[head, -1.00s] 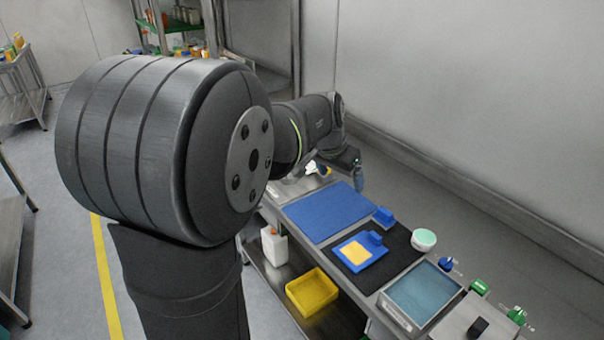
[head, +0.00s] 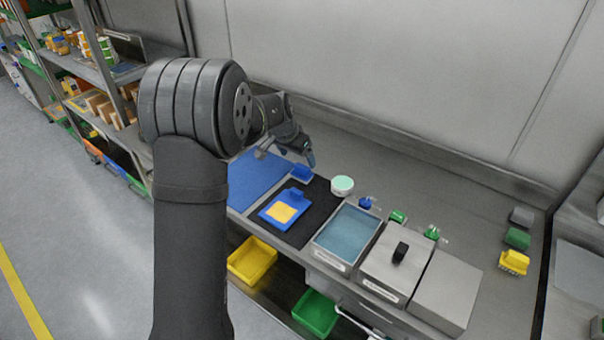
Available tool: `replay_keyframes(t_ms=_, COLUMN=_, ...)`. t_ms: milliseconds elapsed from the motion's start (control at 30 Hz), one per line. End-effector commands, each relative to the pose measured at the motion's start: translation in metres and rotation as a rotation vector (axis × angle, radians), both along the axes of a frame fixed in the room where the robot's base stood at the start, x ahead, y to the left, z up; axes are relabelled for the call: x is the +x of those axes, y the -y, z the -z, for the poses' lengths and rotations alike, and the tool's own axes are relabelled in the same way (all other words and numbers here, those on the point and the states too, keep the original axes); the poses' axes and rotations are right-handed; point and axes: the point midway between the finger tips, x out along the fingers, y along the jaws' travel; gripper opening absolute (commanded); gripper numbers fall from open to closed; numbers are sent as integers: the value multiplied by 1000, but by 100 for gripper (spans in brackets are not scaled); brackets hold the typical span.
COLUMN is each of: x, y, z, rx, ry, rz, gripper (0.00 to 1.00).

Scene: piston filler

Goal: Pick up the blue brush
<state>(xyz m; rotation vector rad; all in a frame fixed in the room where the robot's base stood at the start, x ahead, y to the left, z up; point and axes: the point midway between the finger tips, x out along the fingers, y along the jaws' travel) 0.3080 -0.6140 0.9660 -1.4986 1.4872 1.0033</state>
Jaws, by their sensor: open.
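A small blue block-shaped thing (head: 301,173), likely the blue brush, lies at the right edge of the blue mat (head: 250,180), close to the black mat. Its bristles cannot be made out. Another blue piece (head: 296,194) sits on a blue board with a yellow pad (head: 281,212) on the black mat. My gripper (head: 311,160) is open, just behind and right of the first blue block in the picture. It appears empty and pointing down; its exact height and gap to the block cannot be told.
A round pale-green-topped tub (head: 342,186) stands right of the gripper. A bin of blue liquid (head: 347,234) and a lidded steel box (head: 396,262) follow. Grey, green (head: 517,238) and yellow (head: 514,262) brushes lie at the far right. The wall runs behind the bench.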

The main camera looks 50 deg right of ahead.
Motion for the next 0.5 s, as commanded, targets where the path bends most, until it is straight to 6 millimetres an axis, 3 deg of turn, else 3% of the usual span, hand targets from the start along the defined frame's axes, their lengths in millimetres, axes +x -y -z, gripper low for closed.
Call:
replay_keyframes(t_ms=100, x=0, y=6, z=15, rx=0, ry=0, rz=0, gripper=85)
replay_keyframes(t_ms=367, x=0, y=11, z=28, rx=0, ry=0, rz=0, gripper=85)
replay_keyframes(t_ms=500, x=-1, y=17, z=47, rx=2, ry=-1, rz=0, gripper=85)
